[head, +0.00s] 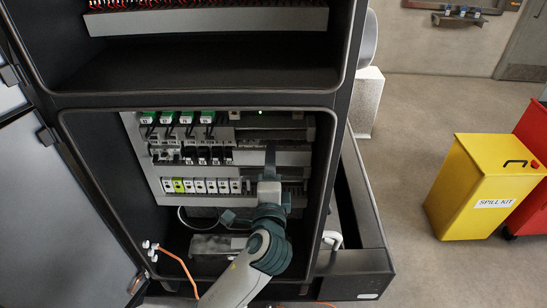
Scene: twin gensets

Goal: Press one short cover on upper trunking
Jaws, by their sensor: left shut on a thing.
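My left gripper (270,152) reaches up from below into the open cabinet bay, in front of the right half of the mounting panel. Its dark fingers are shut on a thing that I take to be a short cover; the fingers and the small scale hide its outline. The fingertips are at a pale grey horizontal strip (296,158), just below another grey strip (292,134) that looks like the upper trunking. I cannot tell whether the held cover touches it. My right gripper is not in view.
Green-topped devices (176,118) and rows of breakers (205,186) fill the panel's left half. The cabinet frame (321,180) stands close on the right of my arm. An orange cable (181,264) hangs at lower left. A yellow spill kit bin (478,190) stands outside.

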